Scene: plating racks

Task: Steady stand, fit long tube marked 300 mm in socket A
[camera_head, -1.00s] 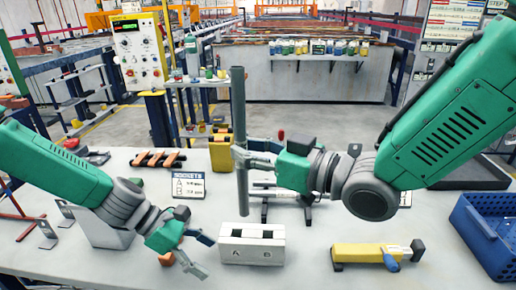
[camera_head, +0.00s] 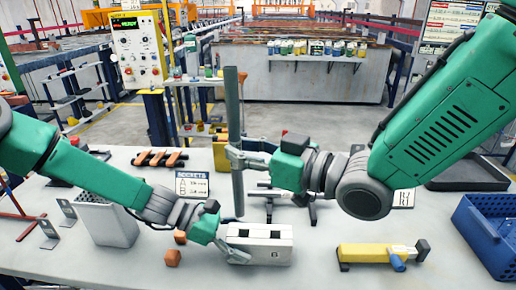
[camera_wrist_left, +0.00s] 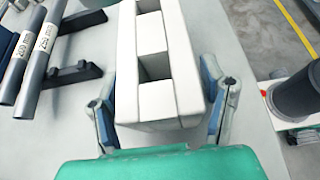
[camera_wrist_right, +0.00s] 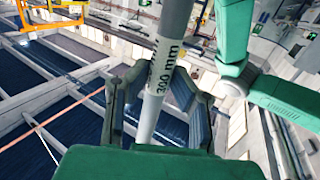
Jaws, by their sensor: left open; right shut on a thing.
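The white stand (camera_head: 270,239), a block with two square sockets, sits on the bench. The letter B shows on its front right; the A side is covered by my left gripper (camera_head: 230,247). In the left wrist view, the open fingers of that gripper (camera_wrist_left: 165,105) are on either side of the near end of the stand (camera_wrist_left: 160,101). Both sockets look empty there. My right gripper (camera_head: 236,157) is shut on the long grey tube (camera_head: 235,105), upright, its lower end behind the stand in the picture. Its 300 mm mark shows in the right wrist view (camera_wrist_right: 165,70).
Shorter tubes marked 250 and 200 lie on a black rack (camera_wrist_left: 75,75) behind the stand.

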